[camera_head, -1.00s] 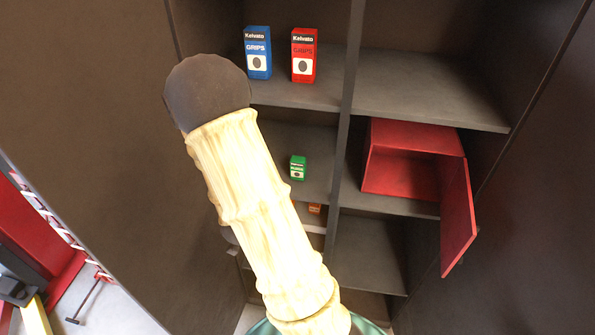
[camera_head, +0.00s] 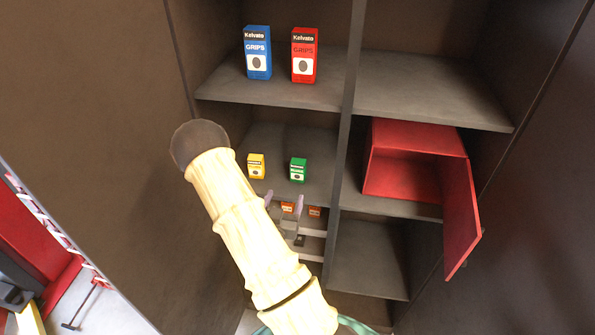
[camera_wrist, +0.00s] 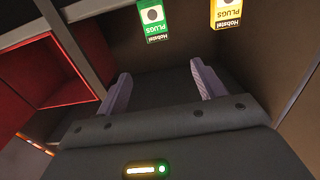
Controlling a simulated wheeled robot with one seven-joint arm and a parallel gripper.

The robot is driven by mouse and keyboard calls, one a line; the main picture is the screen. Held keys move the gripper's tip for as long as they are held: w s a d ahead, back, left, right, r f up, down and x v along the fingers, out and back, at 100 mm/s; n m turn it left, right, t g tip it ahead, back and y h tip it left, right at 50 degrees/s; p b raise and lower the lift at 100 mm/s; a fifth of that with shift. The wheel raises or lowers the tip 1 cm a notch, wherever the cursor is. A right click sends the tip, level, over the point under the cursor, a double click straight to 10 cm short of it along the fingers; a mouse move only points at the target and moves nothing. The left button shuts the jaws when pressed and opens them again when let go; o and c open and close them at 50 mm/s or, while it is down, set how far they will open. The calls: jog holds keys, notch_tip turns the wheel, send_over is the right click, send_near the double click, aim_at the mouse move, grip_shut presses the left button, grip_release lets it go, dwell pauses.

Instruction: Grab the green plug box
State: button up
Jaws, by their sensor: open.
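The green plug box (camera_head: 298,170) stands upright on the middle-left shelf of the cabinet in the head view. In the wrist view, which appears upside down, the green box (camera_wrist: 153,20) is at the top, ahead of and between the fingers. My gripper (camera_head: 284,201) is in front of and slightly below that shelf, partly behind my arm. In the wrist view my gripper (camera_wrist: 160,84) is open, its two purple-grey fingers apart with nothing between them. It is not touching the green box.
A yellow plug box (camera_head: 256,166) stands left of the green box and also shows in the wrist view (camera_wrist: 226,12). Blue (camera_head: 257,52) and red (camera_head: 304,55) grips boxes stand above. Small orange boxes (camera_head: 314,211) sit below. A red open-doored box (camera_head: 415,142) is right of the divider (camera_head: 343,120).

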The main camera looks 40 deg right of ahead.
jog(key=b, duration=0.6)
send_near(297, 166)
jog(key=x, duration=0.6)
jog(key=shift+w+r, duration=0.25)
jog(key=shift+r, duration=0.15)
jog(key=shift+w, duration=0.15)
jog(key=shift+d, duration=0.1)
jog(key=shift+f, duration=0.1)
jog(key=shift+d, duration=0.2)
jog(key=shift+d, duration=0.25)
jog(key=shift+f+p+x, duration=0.15)
jog(key=shift+p+x, duration=0.4)
jog(key=shift+x, duration=0.5)
jog(key=shift+f+p+x, duration=0.1)
jog(key=shift+p+x, duration=0.4)
jog(key=shift+x, duration=0.6)
